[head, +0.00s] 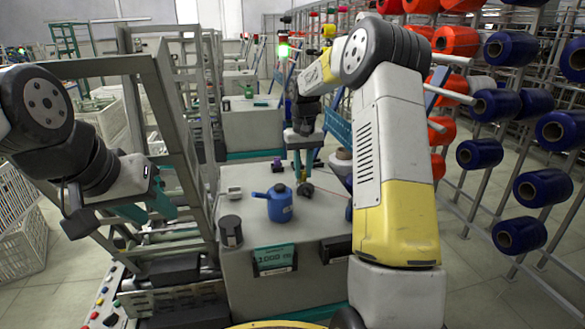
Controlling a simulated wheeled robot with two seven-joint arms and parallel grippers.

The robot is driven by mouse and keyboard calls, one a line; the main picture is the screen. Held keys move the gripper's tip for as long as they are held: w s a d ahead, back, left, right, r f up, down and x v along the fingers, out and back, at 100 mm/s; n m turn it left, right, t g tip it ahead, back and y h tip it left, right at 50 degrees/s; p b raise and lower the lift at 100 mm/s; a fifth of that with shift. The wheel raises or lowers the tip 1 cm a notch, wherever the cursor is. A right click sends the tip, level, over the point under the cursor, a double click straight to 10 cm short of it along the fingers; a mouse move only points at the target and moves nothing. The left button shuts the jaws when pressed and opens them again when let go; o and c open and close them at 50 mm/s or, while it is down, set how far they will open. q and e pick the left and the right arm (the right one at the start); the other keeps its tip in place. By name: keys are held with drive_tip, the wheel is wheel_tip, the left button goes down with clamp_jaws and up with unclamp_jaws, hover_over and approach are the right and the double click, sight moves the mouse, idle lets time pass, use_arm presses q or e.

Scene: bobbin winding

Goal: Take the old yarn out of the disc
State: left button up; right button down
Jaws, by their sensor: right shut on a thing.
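My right gripper (301,172) points down over the far part of the grey machine table. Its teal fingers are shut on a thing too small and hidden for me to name. A small dark reddish piece (306,188) is just below the fingertips. I cannot make out the disc or the old yarn for certain. A small purple yarn piece (278,165) lies to the left of the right gripper. My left gripper (150,210) is at the left beside the metal frame, with its teal fingers apart and nothing seen between them.
A metal frame (175,120) rises at left. A rack with blue (545,187) and orange spools (457,41) fills the right. White crates (22,240) stand far left.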

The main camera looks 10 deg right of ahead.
drive_tip(key=shift+r, duration=0.15)
drive_tip(key=shift+r, duration=1.4)
drive_tip(key=shift+r, duration=0.1)
drive_tip(key=shift+r, duration=1.4)
